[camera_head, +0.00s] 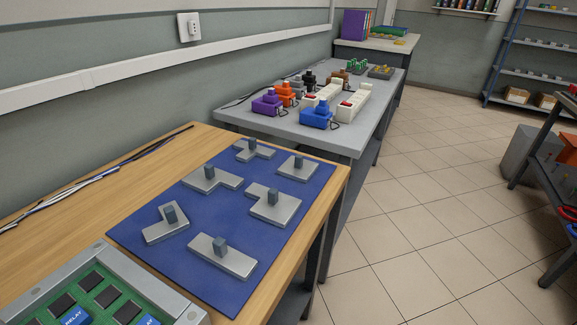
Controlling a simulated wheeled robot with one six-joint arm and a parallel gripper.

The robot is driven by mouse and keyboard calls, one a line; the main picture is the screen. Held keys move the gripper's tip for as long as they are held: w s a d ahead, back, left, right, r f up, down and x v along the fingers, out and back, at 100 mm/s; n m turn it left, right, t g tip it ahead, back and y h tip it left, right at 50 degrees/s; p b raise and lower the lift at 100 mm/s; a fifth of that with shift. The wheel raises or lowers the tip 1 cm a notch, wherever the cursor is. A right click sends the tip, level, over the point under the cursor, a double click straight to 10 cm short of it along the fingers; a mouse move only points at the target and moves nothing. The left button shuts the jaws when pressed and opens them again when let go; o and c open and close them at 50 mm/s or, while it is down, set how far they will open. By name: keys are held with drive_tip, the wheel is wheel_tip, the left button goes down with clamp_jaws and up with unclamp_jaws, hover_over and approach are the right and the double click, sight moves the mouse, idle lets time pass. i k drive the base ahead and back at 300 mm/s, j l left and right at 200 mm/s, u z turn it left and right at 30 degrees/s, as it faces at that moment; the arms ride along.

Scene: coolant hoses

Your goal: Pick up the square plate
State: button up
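The square plate (297,173) is a small grey plate with an upright block-shaped knob on top. It lies flat near the far right part of a blue mat (200,262) on a wooden table. A bent plate (160,232) and a rectangular plate (215,262) lie nearer. My gripper is not in view.
A grey tray (130,270) with a green board and relay parts stands at the lower left. Cables (90,180) lie along the wall. A grey table (345,140) behind holds coloured blocks and power strips.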

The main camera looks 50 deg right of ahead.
sight(297, 168)
drive_tip(key=z, duration=1.2)
